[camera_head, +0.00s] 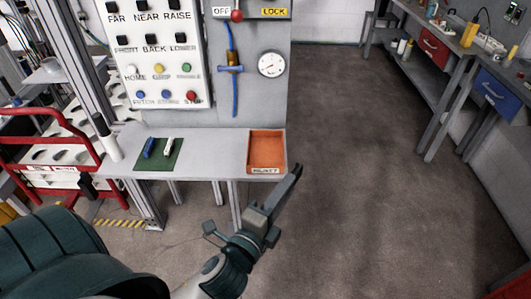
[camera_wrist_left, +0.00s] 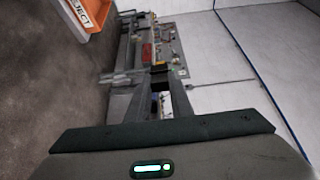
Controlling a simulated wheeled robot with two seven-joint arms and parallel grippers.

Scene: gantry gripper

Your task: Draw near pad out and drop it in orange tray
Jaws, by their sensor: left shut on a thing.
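The orange tray (camera_head: 267,147), labelled on its front, sits at the right end of the grey bench and looks empty. Its labelled corner also shows at the top left of the left wrist view (camera_wrist_left: 97,14). My left gripper (camera_head: 292,178) is just right of the tray's front corner, beyond the bench edge. In the left wrist view its fingers (camera_wrist_left: 161,85) are closed on a small dark piece, which seems to be the near pad; its shape is hard to make out. My right gripper does not show.
A green mat (camera_head: 173,163) on the bench holds a blue piece (camera_head: 149,148) and a white piece (camera_head: 168,145). A button panel (camera_head: 155,55) and a gauge (camera_head: 271,64) stand behind. The floor right of the bench is clear.

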